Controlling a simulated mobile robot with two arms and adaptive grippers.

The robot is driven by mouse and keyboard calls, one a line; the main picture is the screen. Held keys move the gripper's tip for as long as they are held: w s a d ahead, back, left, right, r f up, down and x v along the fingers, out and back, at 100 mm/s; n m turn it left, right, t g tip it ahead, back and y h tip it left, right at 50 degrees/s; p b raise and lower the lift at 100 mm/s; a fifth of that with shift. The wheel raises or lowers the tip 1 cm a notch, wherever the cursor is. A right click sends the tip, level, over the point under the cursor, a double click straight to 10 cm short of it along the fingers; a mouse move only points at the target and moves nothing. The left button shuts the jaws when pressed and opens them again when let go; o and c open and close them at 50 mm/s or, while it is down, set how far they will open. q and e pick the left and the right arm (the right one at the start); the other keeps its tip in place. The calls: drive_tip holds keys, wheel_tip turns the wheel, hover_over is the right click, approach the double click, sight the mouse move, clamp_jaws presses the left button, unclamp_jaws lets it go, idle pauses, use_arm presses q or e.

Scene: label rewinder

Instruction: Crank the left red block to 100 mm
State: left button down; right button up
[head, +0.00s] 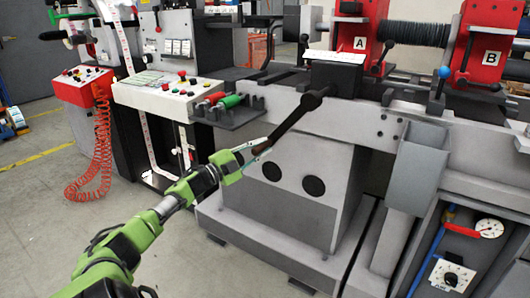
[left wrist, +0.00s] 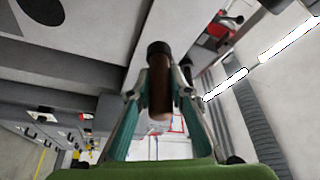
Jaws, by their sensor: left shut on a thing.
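The left red block, marked A (head: 349,62), stands on the machine's bed at the upper middle of the head view. A second red block, marked B (head: 479,72), stands to its right, with a dark ribbed roll (head: 415,33) between them. A black crank (head: 296,115) slants down and left from its hub at the front of the bed. My left gripper (head: 262,152) is shut on the crank's handle at the lower end. In the left wrist view the brown handle (left wrist: 159,92) sits between the two fingers. No millimetre reading is legible. My right gripper is out of view.
A small black shelf with a green-handled tool (head: 227,103) juts out left of the crank. A control panel (head: 165,97) and a red coiled cable (head: 101,150) are farther left. A grey chute (head: 416,165) and gauge panel (head: 470,250) are at right.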

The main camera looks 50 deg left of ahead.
use_arm(q)
drive_tip(key=shift+a+r, duration=0.25)
drive_tip(key=shift+a, duration=0.05)
drive_tip(key=c, duration=1.8)
unclamp_jaws()
drive_tip(key=shift+c, duration=0.2)
drive_tip(key=shift+s+f, duration=0.1)
drive_tip(key=shift+d, duration=0.1)
drive_tip(key=shift+f, duration=0.1)
drive_tip(key=shift+s+f, duration=0.2)
drive_tip(key=shift+s, duration=0.45)
drive_tip(key=v, duration=1)
drive_tip(key=shift+s, duration=0.3)
